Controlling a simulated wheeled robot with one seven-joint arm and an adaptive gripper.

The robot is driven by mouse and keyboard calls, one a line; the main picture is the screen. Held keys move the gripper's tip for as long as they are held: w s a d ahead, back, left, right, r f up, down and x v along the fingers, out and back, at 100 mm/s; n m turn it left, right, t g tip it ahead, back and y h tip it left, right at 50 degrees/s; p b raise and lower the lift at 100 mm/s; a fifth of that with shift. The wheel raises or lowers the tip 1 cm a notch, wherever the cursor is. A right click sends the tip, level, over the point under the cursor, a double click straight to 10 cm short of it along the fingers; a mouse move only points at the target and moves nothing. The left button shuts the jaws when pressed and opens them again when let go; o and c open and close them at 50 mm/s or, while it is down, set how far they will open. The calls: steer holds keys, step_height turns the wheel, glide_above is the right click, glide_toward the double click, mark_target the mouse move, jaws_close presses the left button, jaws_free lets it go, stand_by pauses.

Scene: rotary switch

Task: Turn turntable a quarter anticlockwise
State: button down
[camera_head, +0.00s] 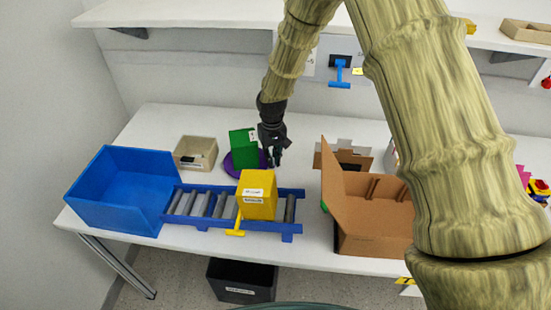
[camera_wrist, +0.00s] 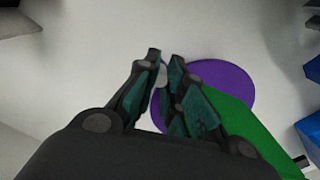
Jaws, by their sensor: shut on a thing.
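The turntable (camera_wrist: 232,78) is a purple disc lying on the white table. It also shows in the head view (camera_head: 230,168), partly hidden by a green block (camera_head: 243,148) that stands on it. The green block (camera_wrist: 240,125) covers the lower part of the disc in the wrist view. My gripper (camera_wrist: 163,58) is at the disc's left edge in the wrist view, with its fingers close around a small pale grey peg (camera_wrist: 161,75). In the head view my gripper (camera_head: 275,158) is at the disc's right side. The fingers hide part of the peg and rim.
A blue bin (camera_head: 125,190) and a beige tray (camera_head: 196,153) stand to the left. A blue roller conveyor (camera_head: 205,203) with a yellow box (camera_head: 257,195) lies in front. An open cardboard box (camera_head: 375,220) stands to the right. A shelf (camera_head: 200,14) runs above the table.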

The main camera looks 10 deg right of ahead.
steer(key=shift+w+d+r, duration=0.1)
steer(key=shift+w+d, duration=0.15)
steer(key=shift+w, duration=0.2)
steer(key=c, duration=1.6)
jaws_free()
steer(key=shift+o, duration=0.7)
steer(key=shift+w+r, duration=0.1)
steer(key=shift+r, duration=0.25)
step_height(320, 180, up, 11)
steer(key=shift+s, duration=0.3)
steer(key=shift+a, duration=0.15)
step_height(320, 180, down, 12)
